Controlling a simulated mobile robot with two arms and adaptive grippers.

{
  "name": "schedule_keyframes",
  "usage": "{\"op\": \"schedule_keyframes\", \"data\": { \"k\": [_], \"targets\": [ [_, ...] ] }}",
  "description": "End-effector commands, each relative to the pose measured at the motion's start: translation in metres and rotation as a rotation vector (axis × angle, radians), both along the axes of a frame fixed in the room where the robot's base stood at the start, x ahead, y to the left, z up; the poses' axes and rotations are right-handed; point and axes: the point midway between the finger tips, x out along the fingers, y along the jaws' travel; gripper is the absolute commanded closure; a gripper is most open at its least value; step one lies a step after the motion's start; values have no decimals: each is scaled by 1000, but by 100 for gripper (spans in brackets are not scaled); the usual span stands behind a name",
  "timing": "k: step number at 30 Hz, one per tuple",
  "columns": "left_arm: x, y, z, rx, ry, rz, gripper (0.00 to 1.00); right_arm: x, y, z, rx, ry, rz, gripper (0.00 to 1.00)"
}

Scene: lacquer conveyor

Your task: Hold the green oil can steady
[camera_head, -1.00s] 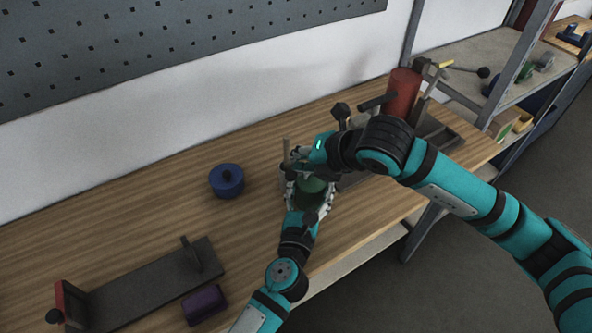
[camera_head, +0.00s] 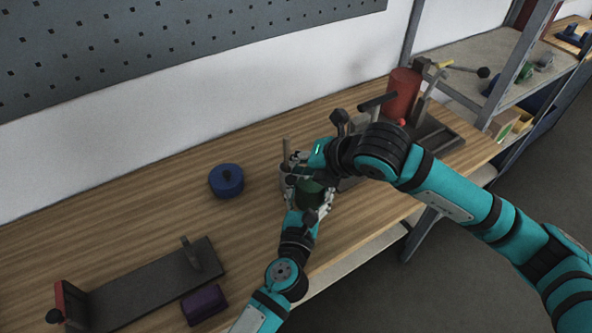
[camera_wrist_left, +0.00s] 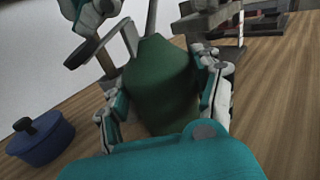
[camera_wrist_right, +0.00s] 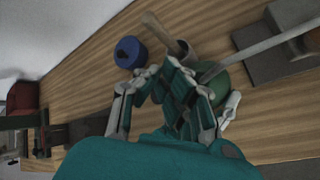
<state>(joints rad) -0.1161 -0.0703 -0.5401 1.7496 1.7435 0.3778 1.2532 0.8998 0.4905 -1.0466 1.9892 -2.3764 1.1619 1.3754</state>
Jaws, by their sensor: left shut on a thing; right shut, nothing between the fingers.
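The green oil can (camera_head: 311,193) stands near the bench's front edge, partly hidden by both grippers. In the left wrist view its green body (camera_wrist_left: 160,85) sits between the fingers of my left gripper (camera_wrist_left: 165,95), which is shut on it. My left gripper (camera_head: 310,198) reaches it from the front in the head view. My right gripper (camera_head: 297,172) is beside the can's top, shut and empty. The can (camera_wrist_right: 237,88) and its thin grey spout (camera_wrist_right: 228,60) show next to my right gripper (camera_wrist_right: 165,78) in the right wrist view; whether they touch, I cannot tell.
A blue lidded pot (camera_head: 226,181) stands to the left. A brown stick (camera_wrist_right: 165,35) rises from a grey cup close to the right gripper. A dark fixture (camera_head: 150,285) and a purple block (camera_head: 204,304) lie front left. A red cylinder (camera_head: 403,95) stands back right.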

Motion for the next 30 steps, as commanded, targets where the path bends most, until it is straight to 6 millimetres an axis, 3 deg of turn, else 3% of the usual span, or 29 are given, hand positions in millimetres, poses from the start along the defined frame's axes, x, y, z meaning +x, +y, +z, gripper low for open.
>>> {"op": "schedule_keyframes", "data": {
  "k": [10,21,30],
  "targets": [
    [0,0,0,2,0,0,75,0,0,1,-1,2,1,100],
    [0,0,0,1,0,0,75,1,-2,21,0,1,1,100],
    [0,0,0,1,0,0,75,1,-2,23,0,1,1,100]
  ]
}}
